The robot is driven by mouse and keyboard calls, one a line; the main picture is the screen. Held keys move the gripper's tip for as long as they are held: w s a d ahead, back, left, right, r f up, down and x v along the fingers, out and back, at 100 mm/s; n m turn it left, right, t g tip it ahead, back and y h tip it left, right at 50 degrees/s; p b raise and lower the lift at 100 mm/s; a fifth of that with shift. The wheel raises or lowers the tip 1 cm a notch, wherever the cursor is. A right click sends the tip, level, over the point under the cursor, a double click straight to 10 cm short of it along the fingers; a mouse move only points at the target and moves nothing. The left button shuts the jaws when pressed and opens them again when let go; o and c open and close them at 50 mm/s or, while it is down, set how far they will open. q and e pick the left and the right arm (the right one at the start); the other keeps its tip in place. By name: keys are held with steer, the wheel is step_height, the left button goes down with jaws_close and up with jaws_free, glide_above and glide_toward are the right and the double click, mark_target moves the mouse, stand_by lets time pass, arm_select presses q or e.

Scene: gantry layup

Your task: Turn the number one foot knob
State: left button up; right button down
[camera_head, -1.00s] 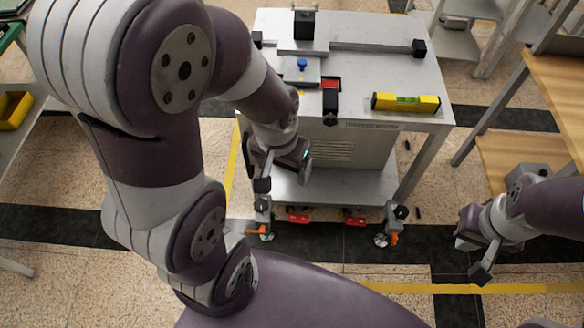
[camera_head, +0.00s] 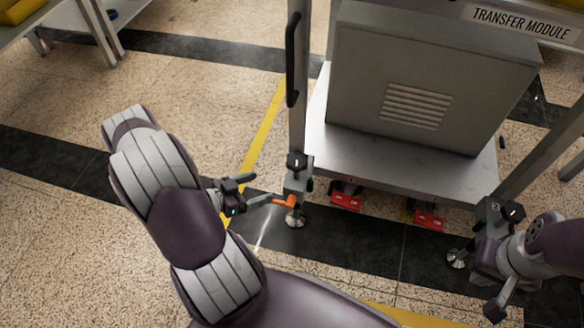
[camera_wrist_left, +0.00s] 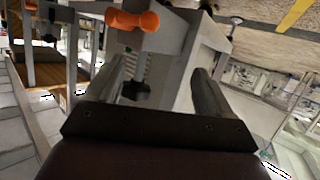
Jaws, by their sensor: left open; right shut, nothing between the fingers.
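The left front foot of the transfer module cart has a bracket with a black knob (camera_head: 297,160) on top, an orange lever (camera_head: 284,202) and a round pad on the floor. I cannot read a number on it. My left gripper (camera_head: 260,190) is open and empty just left of this foot, its fingers pointing toward it. In the left wrist view, apparently upside down, the orange lever (camera_wrist_left: 132,20) is at the top and a black knob (camera_wrist_left: 135,92) shows beside the left finger. My right gripper (camera_head: 482,262) is shut and empty by the right front foot, whose black knob (camera_head: 514,211) is visible.
The cart's lower shelf (camera_head: 400,165) carries a grey vented box (camera_head: 420,75). Red pedals (camera_head: 346,201) sit under the shelf. A black vertical handle (camera_head: 292,60) is on the left post. The floor left of the cart is clear, with a yellow line (camera_head: 262,130).

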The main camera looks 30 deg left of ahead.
mark_target(302, 157)
arm_select(q)
step_height(302, 157, up, 7)
steer(key=d+m+t+h, duration=0.2)
steer(key=h, duration=0.1)
steer(key=b+x, duration=0.5)
steer(key=x, duration=0.6)
steer(key=shift+w+b, duration=0.3)
steer(key=shift+w, duration=0.1)
steer(key=shift+w+d+r, duration=0.1)
steer(key=shift+w+d, duration=0.1)
steer(key=shift+w, duration=0.2)
steer(key=c, duration=1)
